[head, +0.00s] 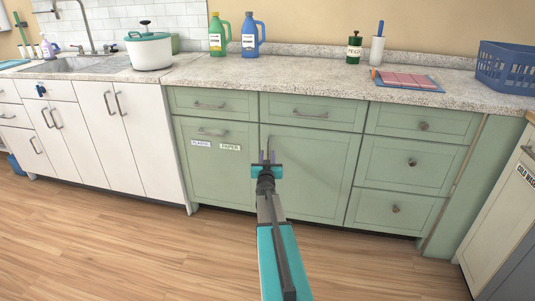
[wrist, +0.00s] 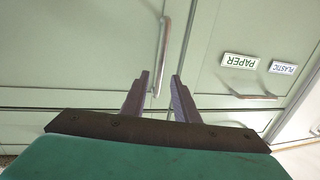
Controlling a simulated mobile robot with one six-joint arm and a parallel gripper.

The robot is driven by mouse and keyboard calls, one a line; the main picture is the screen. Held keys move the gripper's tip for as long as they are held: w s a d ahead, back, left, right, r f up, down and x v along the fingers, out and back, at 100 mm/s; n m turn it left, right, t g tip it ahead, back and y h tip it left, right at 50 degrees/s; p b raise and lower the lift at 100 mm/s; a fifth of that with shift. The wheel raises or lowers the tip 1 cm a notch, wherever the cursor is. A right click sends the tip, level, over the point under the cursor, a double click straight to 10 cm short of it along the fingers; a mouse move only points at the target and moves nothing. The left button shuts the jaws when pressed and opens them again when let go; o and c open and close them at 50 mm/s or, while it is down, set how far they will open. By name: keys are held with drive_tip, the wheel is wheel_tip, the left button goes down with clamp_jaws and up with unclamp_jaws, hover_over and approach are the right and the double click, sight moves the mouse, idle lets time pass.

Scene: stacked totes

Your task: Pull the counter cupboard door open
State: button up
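The counter cupboard door (head: 318,172) is a pale green panel under the middle drawer in the head view, and it looks closed. Its upright metal bar handle (wrist: 163,48) shows in the wrist view, near the door's edge; in the head view it is mostly hidden behind my gripper. My gripper (head: 267,156) is in front of the door's left edge. In the wrist view my gripper (wrist: 160,76) is open, with one dark finger on each side of the handle's lower end. I cannot tell whether the handle is within finger depth. No finger visibly touches it.
A pull-out front (head: 215,170) with plastic and paper labels is left of the door. Several drawers (head: 411,163) with knobs are to the right. The counter (head: 310,75) above holds bottles, a pot and a blue basket (head: 505,66). The wooden floor in front is clear.

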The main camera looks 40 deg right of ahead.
sight(268, 150)
drive_tip(key=shift+x, duration=1.75)
clamp_jaws()
